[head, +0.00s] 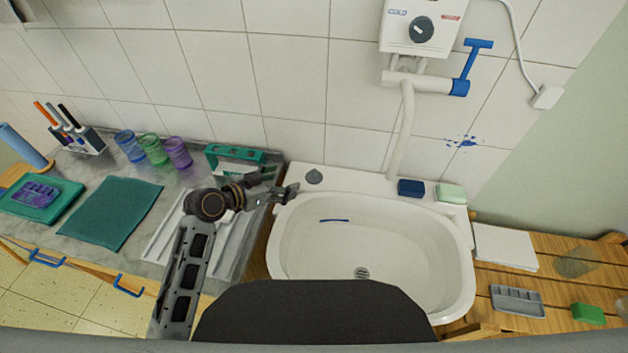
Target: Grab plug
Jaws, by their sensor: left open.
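The plug (314,176) is a small grey disc. It lies on the back left corner of the white sink's rim (350,186). My left gripper (288,192) is open, just left of the plug and a little nearer to me, over the sink's left edge. It appears to be apart from the plug and holds nothing that I can see. The drain (362,273) shows as a dark grated circle in the basin floor. My right gripper is not in view.
A teal rack (236,155) stands close behind my left arm. Several cups, including a purple one (178,152), stand further left on the counter. A dark blue block (411,188) and a pale green block (451,193) sit on the rim's right. The faucet pipe (403,130) hangs behind the basin.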

